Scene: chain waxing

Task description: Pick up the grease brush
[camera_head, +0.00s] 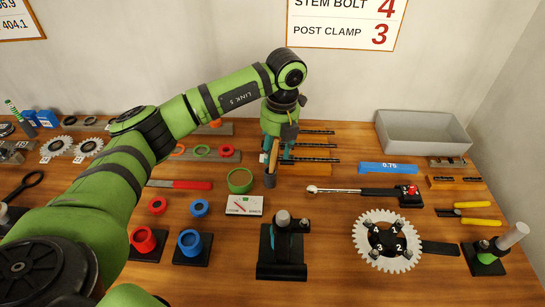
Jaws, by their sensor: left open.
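My left gripper (277,155) points down over the back middle of the table, at the end of the green arm. It is open. A slim upright thing with a wood-coloured handle (273,154) and a dark lower end shows at its fingers; it looks like the grease brush. The fingers are at the handle's height, but I cannot tell whether they touch it. The gripper and wrist hide part of it. My right gripper is not in view.
A green ring (240,181) and a small white card box (244,205) lie close to the left. A torque wrench (365,192) lies to the right. A black stand (282,250), a white gear (387,241) and a grey bin (424,132) surround the area.

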